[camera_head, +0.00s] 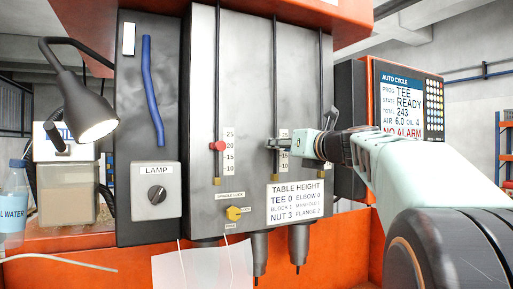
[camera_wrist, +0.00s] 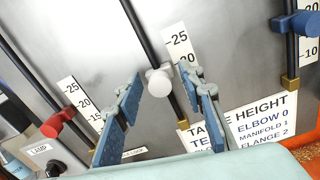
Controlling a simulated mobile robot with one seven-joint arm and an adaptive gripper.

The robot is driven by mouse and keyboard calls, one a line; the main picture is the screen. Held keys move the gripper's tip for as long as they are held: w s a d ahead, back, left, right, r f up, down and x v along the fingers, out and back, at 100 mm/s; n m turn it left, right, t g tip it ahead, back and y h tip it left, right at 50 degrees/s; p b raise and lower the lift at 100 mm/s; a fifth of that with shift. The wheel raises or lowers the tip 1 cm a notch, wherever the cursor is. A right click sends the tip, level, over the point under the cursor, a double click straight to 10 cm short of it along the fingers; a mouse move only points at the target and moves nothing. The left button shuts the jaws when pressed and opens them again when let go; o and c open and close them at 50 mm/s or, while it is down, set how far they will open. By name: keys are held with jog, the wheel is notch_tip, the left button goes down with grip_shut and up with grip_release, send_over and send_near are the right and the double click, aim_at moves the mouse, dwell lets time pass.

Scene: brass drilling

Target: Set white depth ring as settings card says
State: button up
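The white depth ring (camera_wrist: 159,82) has a round knob facing me and sits on the middle black rod of the drilling machine. Its collar is close to the 20 mark of its scale (camera_wrist: 178,42), as far as this slanted view shows. My gripper (camera_wrist: 164,79) is open, one blue-padded finger on each side of the knob; I cannot tell whether either touches it. In the head view my gripper (camera_head: 273,143) is at the middle rod and hides the white ring. A card headed TABLE HEIGHT (camera_head: 295,196) is on the panel; I see no readable depth settings card.
A red ring (camera_head: 217,146) is on the left rod near 20; a blue ring (camera_wrist: 297,24) is on the right rod. The AUTO CYCLE screen (camera_head: 401,105) reads TEE, READY. A yellow knob (camera_head: 235,213), lamp switch (camera_head: 156,194) and lamp (camera_head: 92,112) are at the left.

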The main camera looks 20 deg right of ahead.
jog(key=shift+w, duration=0.35)
jog(key=shift+s, duration=0.15)
jog(key=shift+c, duration=0.6)
grip_shut()
notch_tip(320, 180, down, 7)
jog(key=b, duration=0.4)
jog(key=shift+r+b, duration=0.2)
jog(key=shift+b, duration=0.2)
jog(key=shift+f, duration=0.1)
jog(key=shift+o, duration=0.6)
grip_release()
